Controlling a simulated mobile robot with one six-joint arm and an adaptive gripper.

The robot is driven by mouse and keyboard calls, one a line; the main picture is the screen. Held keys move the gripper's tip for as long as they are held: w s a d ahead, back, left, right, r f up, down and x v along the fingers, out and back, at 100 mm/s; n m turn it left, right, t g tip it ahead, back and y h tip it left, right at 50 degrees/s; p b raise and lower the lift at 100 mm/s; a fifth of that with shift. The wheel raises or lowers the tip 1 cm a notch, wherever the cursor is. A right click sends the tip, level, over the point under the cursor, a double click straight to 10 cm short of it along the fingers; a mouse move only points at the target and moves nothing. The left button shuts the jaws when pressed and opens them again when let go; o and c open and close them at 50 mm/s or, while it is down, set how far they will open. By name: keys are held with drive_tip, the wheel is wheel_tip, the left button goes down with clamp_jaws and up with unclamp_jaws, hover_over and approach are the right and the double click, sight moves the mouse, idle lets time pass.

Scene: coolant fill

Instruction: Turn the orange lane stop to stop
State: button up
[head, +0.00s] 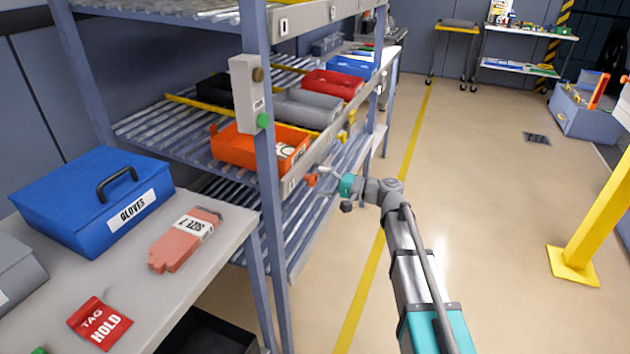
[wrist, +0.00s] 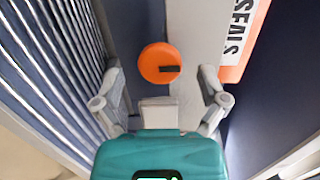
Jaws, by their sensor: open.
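The orange lane stop is a round knob (wrist: 160,63) on the shelf's front rail, with a dark mark from its middle towards the right in the wrist view. In the head view the knob (head: 311,179) is small, below the orange bin (head: 236,150). My gripper (wrist: 161,82) is open, with one finger on each side of the knob in the wrist view. I cannot tell whether the fingers touch it. In the head view my gripper (head: 323,174) is at the rail from the aisle side.
The orange bin's labelled edge (wrist: 235,73) is close on the right in the wrist view. A shelf post (head: 262,120) carries a box with a green button (head: 263,120). A workbench (head: 236,232) holds a blue gloves box (head: 60,200). The aisle floor (head: 480,180) is largely clear.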

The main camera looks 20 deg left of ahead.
drive_tip(key=d, duration=0.9)
drive_tip(key=shift+d, duration=0.4)
drive_tip(key=shift+w, duration=0.1)
drive_tip(key=c, duration=0.3)
drive_tip(key=shift+s+d+f+h, duration=0.25)
drive_tip(key=shift+s+f+h, duration=0.05)
drive_tip(key=shift+f, duration=0.2)
drive_tip(key=c, duration=0.5)
drive_tip(key=s+d+f+h, duration=0.1)
drive_tip(key=f, duration=0.1)
drive_tip(key=s+d+f+h, duration=0.1)
drive_tip(key=shift+s+d+f, duration=0.15)
drive_tip(key=shift+d+f, duration=0.2)
drive_tip(key=shift+f, duration=0.05)
clamp_jaws()
drive_tip(key=s+d+f+h, duration=0.4)
drive_tip(key=d+h, duration=0.1)
drive_tip(key=d, duration=0.4)
drive_tip(key=s+d+f+h, duration=0.5)
drive_tip(key=d, duration=0.4)
drive_tip(key=s+d+f+h, duration=0.4)
drive_tip(key=s+d+h, duration=0.1)
drive_tip(key=d, duration=0.4)
drive_tip(key=shift+d+f, duration=0.15)
drive_tip(key=shift+f, duration=0.25)
